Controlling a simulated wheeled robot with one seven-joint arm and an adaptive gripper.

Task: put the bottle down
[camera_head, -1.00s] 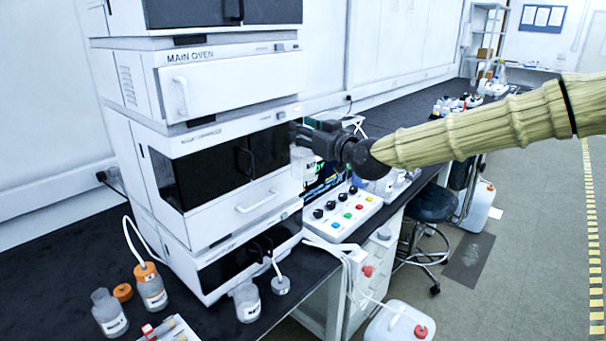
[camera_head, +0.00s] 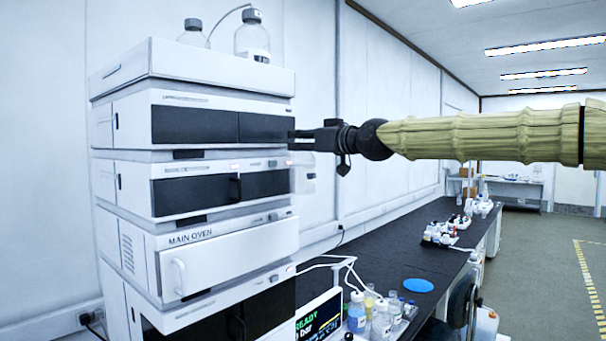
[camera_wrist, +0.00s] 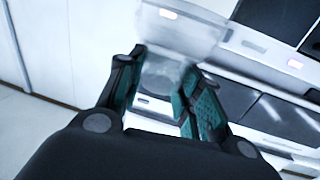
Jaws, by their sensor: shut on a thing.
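My gripper (camera_head: 308,140) is at the right side of the stack of white modules, level with an upper module. It is shut on a translucent, pale bottle (camera_head: 303,178), which hangs below the fingers, clear of the bench. In the wrist view the bottle (camera_wrist: 180,28) sits between the two green-padded fingers of my gripper (camera_wrist: 160,88). The bottle's outline is faint and blurred there, and I cannot tell whether it touches the stack.
The stack (camera_head: 195,75) has two bottles on its top, one clear bottle (camera_head: 252,38) with a tube. The black bench (camera_head: 400,245) carries a blue disc (camera_head: 418,286), several small bottles and a screen (camera_head: 318,317). Bench space behind the disc is free.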

